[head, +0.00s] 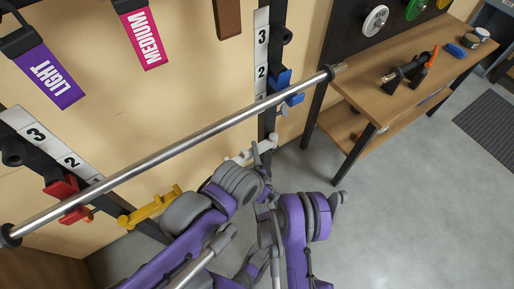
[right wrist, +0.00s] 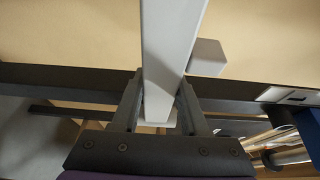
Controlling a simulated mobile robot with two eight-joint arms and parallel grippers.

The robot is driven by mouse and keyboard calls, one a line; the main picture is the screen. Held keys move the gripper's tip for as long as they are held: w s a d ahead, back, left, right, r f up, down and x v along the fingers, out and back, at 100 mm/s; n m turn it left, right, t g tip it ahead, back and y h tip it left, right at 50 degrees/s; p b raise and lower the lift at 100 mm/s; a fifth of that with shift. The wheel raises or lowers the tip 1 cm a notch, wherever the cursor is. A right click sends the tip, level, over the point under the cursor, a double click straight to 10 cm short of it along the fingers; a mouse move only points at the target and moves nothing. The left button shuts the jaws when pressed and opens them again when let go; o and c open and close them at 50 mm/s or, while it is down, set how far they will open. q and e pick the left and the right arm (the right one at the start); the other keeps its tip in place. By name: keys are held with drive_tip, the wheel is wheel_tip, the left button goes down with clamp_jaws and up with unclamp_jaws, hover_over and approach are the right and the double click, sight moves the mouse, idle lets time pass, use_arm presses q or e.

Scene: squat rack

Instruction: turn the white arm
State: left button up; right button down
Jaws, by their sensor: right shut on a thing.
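The white arm (head: 240,157) sticks out low on the rack's right upright in the head view, below the blue bracket, partly hidden behind my arm. My right gripper (head: 263,157) is at its right part. In the right wrist view the white arm (right wrist: 172,45) runs down between the two fingers of my right gripper (right wrist: 160,98), one finger on each side, and the gripper is shut on it. A short white block juts from its right side. I cannot make out my left gripper in the head view.
A steel barbell (head: 180,146) crosses above my arms, near the blue bracket (head: 283,84) and the red bracket (head: 66,196). A yellow arm (head: 150,206) juts out at the lower left. A wooden bench (head: 362,98) stands to the right, with open grey floor (head: 420,190) before it.

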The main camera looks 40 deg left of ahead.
use_arm(q)
drive_tip(key=shift+w+a+r, duration=0.1)
drive_tip(key=shift+w+a, duration=0.05)
idle(0.5)
use_arm(e)
drive_tip(key=shift+c, duration=2.1)
unclamp_jaws()
